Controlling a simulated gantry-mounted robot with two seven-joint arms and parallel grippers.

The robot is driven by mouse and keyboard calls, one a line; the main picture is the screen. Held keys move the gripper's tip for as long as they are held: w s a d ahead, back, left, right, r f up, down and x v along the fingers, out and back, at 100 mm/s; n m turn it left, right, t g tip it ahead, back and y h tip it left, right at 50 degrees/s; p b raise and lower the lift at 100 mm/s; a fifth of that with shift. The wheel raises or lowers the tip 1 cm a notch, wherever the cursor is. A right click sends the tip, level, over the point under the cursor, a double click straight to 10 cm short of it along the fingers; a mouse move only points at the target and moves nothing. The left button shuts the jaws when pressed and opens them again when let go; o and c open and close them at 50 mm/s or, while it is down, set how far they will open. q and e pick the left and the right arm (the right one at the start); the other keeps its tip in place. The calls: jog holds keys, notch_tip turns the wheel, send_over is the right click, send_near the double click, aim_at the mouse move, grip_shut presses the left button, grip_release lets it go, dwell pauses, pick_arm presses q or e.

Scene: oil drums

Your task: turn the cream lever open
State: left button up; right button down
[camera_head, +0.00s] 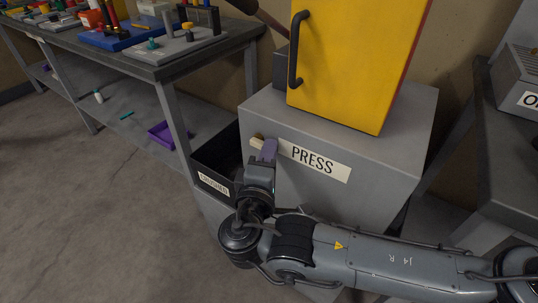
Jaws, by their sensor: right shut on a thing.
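The cream lever (256,143) is on the left side of the grey cabinet marked PRESS (385,120), near its top edge. Only a short cream piece shows beside my gripper, with a small brown part above it. My right gripper (267,150) has purple-grey fingers and is shut on the lever. The fingers and wrist hide much of the lever, so its exact angle is hard to tell. My left gripper is out of view.
A yellow door (358,60) with a black handle stands on the cabinet. A dark labelled bin (213,184) is left of the cabinet. A workbench (165,70) with trays and tools runs along the back left. Another bench (510,160) is at the right. The floor at left is clear.

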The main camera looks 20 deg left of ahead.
jog(key=c, duration=1.1)
grip_release()
jog(key=shift+s+d+p, duration=0.15)
jog(key=shift+s+p, duration=0.45)
jog(key=shift+s, duration=1.2)
jog(key=shift+s+d+p, duration=0.15)
jog(key=shift+s+p, duration=0.45)
jog(key=shift+s, duration=1.2)
jog(key=shift+s+d+p, duration=0.15)
jog(key=shift+s+p, duration=0.45)
jog(key=shift+s, duration=1.2)
